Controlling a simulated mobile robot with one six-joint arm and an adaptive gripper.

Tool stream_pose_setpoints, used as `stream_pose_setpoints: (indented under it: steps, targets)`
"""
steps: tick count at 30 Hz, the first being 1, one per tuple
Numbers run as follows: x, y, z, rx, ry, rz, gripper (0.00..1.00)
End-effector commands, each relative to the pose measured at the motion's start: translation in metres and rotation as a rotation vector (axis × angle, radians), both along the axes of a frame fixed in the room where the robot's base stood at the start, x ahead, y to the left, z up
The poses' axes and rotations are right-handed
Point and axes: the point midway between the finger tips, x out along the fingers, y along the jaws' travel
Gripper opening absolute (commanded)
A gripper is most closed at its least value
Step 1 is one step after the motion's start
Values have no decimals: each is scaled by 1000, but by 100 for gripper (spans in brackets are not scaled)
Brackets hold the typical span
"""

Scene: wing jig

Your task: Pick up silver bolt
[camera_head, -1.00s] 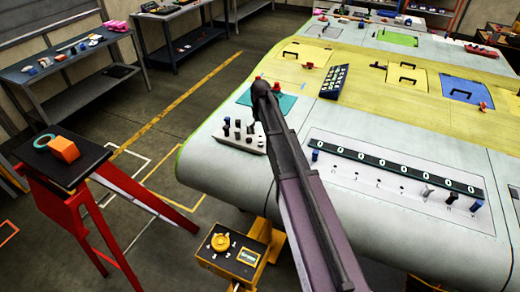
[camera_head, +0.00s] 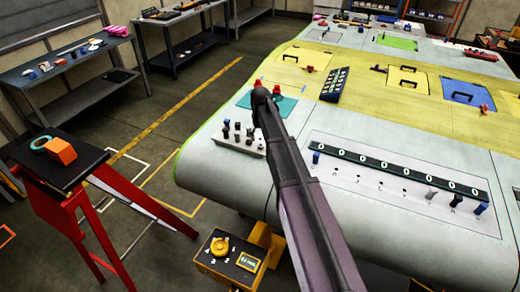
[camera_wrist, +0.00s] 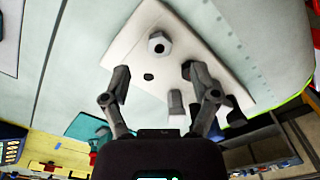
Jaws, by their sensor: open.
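In the wrist view, a light grey hex-headed bolt (camera_wrist: 159,44) stands in a pale block (camera_wrist: 122,51), seen from above. A dark round hole (camera_wrist: 148,77) shows beside it. Another grey bolt (camera_wrist: 177,105) stands lower in the block, near the right finger. My gripper (camera_wrist: 154,72) is open, its fingers apart over the block with nothing between the tips. In the head view the pale block (camera_head: 230,143) sits at the near left edge of the wing, holding several mostly dark bolts (camera_head: 226,124). My arm hides part of this area, and the fingers cannot be made out there.
A teal mat (camera_head: 288,105) lies behind the block. A dark strip (camera_head: 385,163) with holes lies to the right, with several bolts near its right end. A red stand (camera_head: 100,235) with an orange block (camera_head: 62,151) is at left. A yellow box (camera_head: 215,265) sits below the wing edge.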

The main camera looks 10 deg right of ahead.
Motion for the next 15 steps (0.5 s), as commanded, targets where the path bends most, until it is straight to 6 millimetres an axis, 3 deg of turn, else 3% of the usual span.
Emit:
stream_pose_setpoints:
  steps: [15]
  targets:
    - [1,-1,-41,0,0,0,77]
